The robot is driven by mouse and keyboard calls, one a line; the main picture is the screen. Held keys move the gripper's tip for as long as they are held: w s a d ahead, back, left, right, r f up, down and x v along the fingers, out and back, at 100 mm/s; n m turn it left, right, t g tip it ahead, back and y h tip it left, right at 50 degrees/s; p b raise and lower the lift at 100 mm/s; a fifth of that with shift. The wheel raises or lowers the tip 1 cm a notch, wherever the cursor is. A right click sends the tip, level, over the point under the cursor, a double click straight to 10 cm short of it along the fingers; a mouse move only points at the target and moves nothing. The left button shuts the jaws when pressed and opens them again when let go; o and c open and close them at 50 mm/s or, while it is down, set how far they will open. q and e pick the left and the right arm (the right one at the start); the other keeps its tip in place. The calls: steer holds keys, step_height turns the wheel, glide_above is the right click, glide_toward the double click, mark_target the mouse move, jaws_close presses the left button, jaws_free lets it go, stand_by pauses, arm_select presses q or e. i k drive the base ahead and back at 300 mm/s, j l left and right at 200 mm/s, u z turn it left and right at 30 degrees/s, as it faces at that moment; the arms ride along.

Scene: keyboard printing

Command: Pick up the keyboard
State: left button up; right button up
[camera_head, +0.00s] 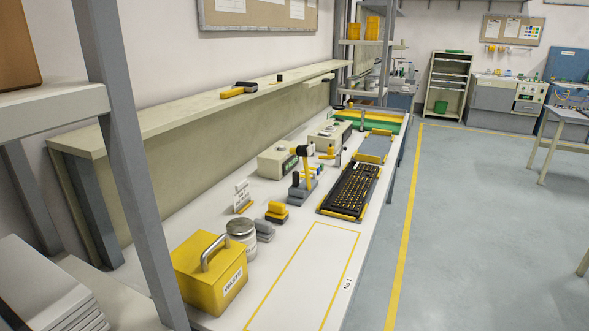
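No gripper or arm of mine shows in this view, and nothing is touching the keyboard from above.
A yellow WASTE box (209,277), a metal jar (241,234) and a hand-press device (302,180) stand left of the keyboard. A grey tray (374,149) lies behind it. A grey rack post (121,150) rises at near left. The floor (470,230) at right is clear.

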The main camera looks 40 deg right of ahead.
mark_target(348, 195)
steer(key=l+u, duration=0.1)
steer(key=l, duration=0.4)
steer(key=k+l, duration=0.1)
steer(key=l, duration=0.4)
steer(key=l+u, duration=0.15)
steer(key=l, duration=0.35)
steer(key=k+l, duration=0.1)
steer(key=l, duration=0.4)
steer(key=k+l+u, duration=0.15)
steer(key=l, duration=0.3)
